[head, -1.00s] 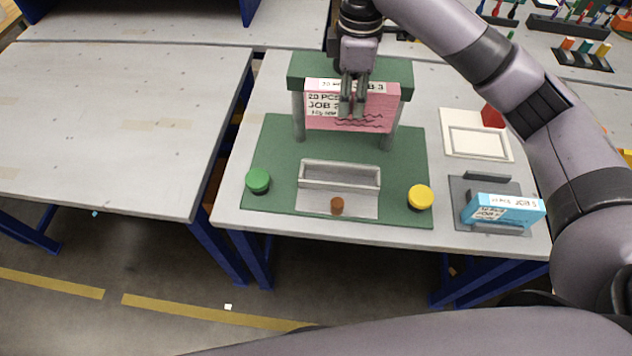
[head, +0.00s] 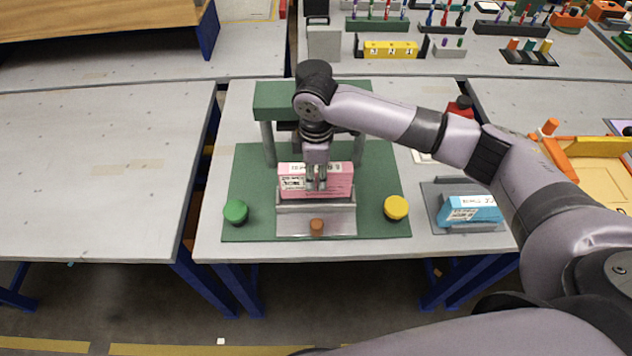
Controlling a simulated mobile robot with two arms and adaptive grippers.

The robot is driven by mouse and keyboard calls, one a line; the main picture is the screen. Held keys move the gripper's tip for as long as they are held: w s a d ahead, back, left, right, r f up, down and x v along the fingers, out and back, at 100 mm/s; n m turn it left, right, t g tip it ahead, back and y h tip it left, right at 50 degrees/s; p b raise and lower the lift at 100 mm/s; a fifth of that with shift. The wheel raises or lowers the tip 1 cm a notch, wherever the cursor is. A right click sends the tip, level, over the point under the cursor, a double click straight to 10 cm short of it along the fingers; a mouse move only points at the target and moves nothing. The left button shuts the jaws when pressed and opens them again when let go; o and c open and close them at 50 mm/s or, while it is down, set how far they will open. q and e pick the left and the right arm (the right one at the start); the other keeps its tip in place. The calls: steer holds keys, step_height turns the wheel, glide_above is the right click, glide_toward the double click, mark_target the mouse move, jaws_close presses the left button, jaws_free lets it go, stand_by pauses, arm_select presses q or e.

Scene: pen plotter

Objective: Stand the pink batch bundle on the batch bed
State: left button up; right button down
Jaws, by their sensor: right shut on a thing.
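The pink batch bundle (head: 297,187) is upright with its printed face toward me. My right gripper (head: 316,184) is shut on its middle from above. The bundle is at the grey trough-like batch bed (head: 316,208) on the green plotter base (head: 258,185). The bed's front wall is just in front of the bundle's lower edge. I cannot tell whether the bundle rests on the bed's floor. My left gripper is not in view.
A green button (head: 236,212) and a yellow button (head: 396,208) flank the bed, with a brown knob (head: 317,226) in front. The green gantry (head: 272,100) stands behind. A blue bundle (head: 470,209) lies in a grey holder (head: 435,205) at right. The left table (head: 90,190) is clear.

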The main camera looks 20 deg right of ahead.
mark_target(316, 182)
step_height(316, 182, down, 4)
steer(key=shift+r, duration=0.2)
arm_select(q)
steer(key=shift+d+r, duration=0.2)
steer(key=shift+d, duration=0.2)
arm_select(e)
steer(key=shift+f, duration=0.15)
steer(key=shift+f, duration=0.15)
steer(key=c, duration=1.3)
jaws_free()
steer(key=shift+r, duration=0.6)
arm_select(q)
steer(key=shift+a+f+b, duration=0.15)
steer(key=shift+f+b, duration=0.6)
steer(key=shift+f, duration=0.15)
arm_select(e)
step_height(316, 182, up, 11)
steer(key=shift+r, duration=0.1)
